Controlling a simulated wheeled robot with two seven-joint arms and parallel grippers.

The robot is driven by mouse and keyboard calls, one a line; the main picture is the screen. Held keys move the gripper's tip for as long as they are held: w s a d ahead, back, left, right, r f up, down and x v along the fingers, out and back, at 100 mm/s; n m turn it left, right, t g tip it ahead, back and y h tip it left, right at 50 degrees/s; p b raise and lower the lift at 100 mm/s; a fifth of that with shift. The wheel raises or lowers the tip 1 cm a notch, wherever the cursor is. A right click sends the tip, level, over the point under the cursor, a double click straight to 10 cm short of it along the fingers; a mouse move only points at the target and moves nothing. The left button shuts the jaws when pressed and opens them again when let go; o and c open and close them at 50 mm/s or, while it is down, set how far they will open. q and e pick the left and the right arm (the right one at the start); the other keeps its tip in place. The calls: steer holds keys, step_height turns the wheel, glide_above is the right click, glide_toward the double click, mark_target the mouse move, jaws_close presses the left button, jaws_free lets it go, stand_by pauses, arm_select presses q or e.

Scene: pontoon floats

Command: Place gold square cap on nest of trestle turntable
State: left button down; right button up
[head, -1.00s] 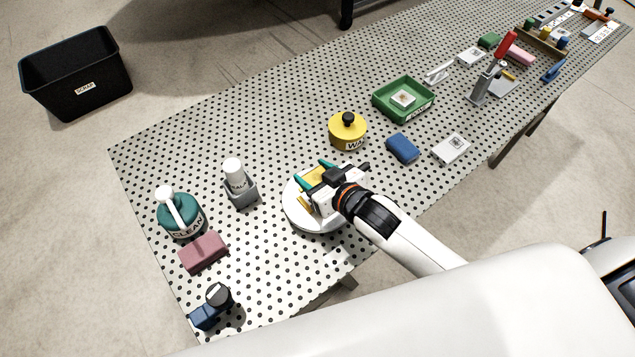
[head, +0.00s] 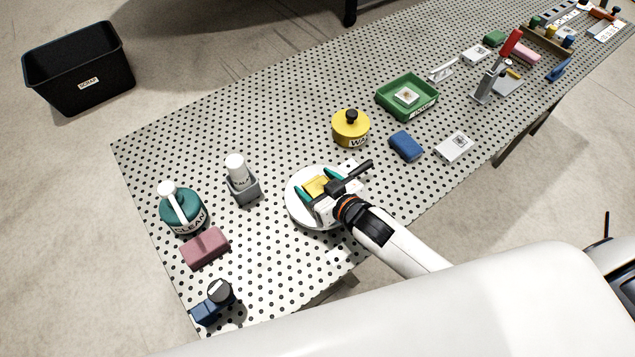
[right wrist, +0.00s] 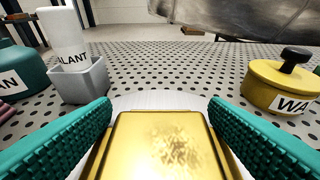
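The gold square cap (head: 317,187) is over the white round turntable (head: 296,213), between the teal fingers of my right gripper (head: 319,186). In the right wrist view the cap (right wrist: 163,145) fills the bottom middle. Darker gold edges run along both its sides, and the fingers (right wrist: 160,112) stand on either side with narrow gaps at the tips. The right gripper looks open around the cap. The nest is mostly hidden beneath the cap and gripper, so I cannot tell if the cap is fully seated. My left gripper is not in view.
A yellow pot (head: 350,130) and a blue block (head: 406,146) stand right of the turntable. A grey holder with a white bottle (head: 242,186), a teal container (head: 182,212) and a pink block (head: 205,248) stand left. The perforated table behind the turntable is clear.

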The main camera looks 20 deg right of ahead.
steer(key=shift+f, duration=0.15)
steer(key=shift+r, duration=0.25)
steer(key=shift+s+d, duration=0.15)
steer(key=shift+s, duration=0.25)
steer(key=v, duration=1.1)
steer(key=shift+r+b, duration=0.3)
steer(key=shift+b, duration=0.15)
